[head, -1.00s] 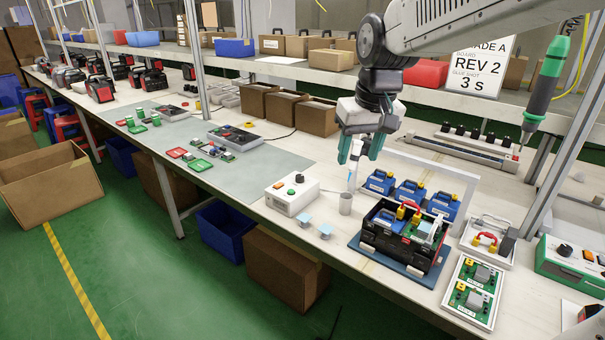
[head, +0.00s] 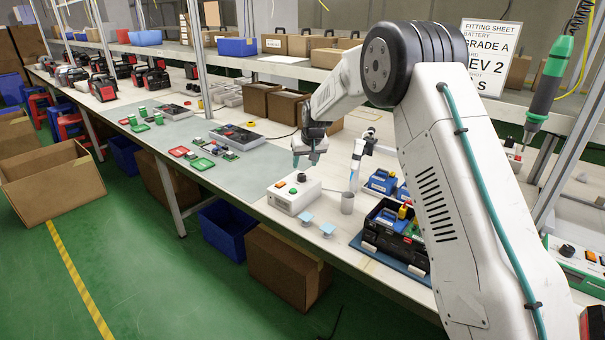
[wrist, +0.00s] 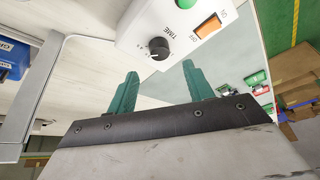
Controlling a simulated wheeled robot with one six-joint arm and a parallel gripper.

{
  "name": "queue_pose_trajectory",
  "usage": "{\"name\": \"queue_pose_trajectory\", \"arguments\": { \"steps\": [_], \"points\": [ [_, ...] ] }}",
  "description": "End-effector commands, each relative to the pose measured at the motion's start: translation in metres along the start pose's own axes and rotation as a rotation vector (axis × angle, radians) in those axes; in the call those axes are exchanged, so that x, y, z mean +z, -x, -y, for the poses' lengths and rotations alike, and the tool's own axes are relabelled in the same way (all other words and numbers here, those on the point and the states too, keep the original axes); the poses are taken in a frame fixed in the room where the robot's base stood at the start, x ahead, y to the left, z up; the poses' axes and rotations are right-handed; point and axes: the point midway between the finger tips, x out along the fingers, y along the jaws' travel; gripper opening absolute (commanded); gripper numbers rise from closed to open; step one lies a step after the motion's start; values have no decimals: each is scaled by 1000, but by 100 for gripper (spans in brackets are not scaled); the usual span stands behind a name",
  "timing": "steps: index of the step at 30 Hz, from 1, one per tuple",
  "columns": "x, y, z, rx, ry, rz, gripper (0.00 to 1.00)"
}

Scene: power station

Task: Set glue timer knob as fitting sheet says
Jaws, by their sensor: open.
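The glue timer is a white box (head: 287,200) on the bench, with a black knob (head: 302,177) and a green button. In the wrist view the black knob (wrist: 159,48) sits beside the label TIME, with an orange switch (wrist: 208,27) farther along the panel. The knob's setting is too small to read. My gripper (head: 306,157) is open and empty just above the box; in the wrist view its teal fingers (wrist: 160,72) point toward the knob, apart from it.
A grey cup (head: 347,203) and a glue dispenser (head: 362,148) stand right of the timer. A black case (head: 385,236) with blue packs lies farther right, partly behind my arm. Light-blue pieces (head: 306,219) lie at the front edge. Brown bins (head: 285,107) stand behind.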

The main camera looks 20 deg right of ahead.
Motion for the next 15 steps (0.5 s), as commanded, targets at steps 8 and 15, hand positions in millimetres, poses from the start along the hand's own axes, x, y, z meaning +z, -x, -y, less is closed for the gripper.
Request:
{"name": "queue_pose_trajectory", "arguments": {
  "steps": [8,15],
  "points": [
    [2,-46,0,0,0,3,52],
    [1,-64,0,0,0,1,52]
  ]
}}
